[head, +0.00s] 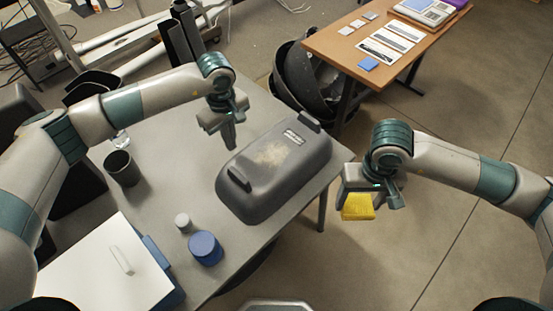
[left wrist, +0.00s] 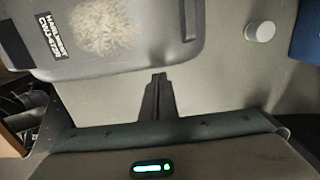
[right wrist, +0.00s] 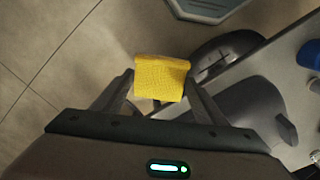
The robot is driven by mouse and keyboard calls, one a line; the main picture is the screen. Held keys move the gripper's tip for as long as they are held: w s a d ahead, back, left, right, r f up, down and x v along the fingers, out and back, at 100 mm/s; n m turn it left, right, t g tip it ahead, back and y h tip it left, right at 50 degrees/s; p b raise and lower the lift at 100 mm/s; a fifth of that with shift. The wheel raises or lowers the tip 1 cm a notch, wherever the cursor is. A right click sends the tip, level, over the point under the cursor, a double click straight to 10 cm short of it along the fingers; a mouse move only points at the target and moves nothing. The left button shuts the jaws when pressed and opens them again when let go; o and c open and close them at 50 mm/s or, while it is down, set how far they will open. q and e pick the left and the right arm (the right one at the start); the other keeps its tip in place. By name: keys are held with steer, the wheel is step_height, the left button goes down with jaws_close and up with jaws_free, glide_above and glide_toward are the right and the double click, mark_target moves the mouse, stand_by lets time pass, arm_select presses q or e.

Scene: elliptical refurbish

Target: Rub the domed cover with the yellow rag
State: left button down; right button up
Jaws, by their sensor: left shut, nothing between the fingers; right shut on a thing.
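The domed cover (head: 285,178) is a dark grey rounded shell with two handles, lying on the grey table. A pale dusty patch and a label show on its top, and it also appears in the left wrist view (left wrist: 165,45). My left gripper (head: 231,145) is shut and empty, above the table just behind and left of the cover. My right gripper (head: 372,196) is shut on the yellow rag (head: 357,207), off the right edge of the table and beside the cover, not touching it. The rag shows between the fingers in the right wrist view (right wrist: 160,80).
On the grey table (head: 170,190) stand a dark cup (head: 122,168), a small grey-white jar (head: 183,222), a blue-lidded jar (head: 205,247) and a white-lidded box (head: 105,265). A wooden table (head: 385,45) with cards stands behind. Open floor lies at the right.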

arm_select(q)
steer(key=shift+f+b, duration=1.65)
steer(key=shift+b, duration=0.15)
arm_select(e)
steer(key=shift+f, duration=1.9)
steer(key=shift+w, duration=0.1)
steer(key=w+a+r, duration=0.4)
steer(key=w+a, duration=0.5)
steer(key=w, duration=0.3)
glide_toward(275, 151)
steer(key=w+d+r, duration=0.2)
steer(key=shift+w+d, duration=0.2)
steer(key=shift+d, duration=0.1)
steer(key=shift+f, duration=0.1)
steer(key=shift+f, duration=2.9)
steer(key=shift+f, duration=1)
steer(key=shift+s+a+r, duration=0.1)
steer(key=shift+s+a, duration=1.15)
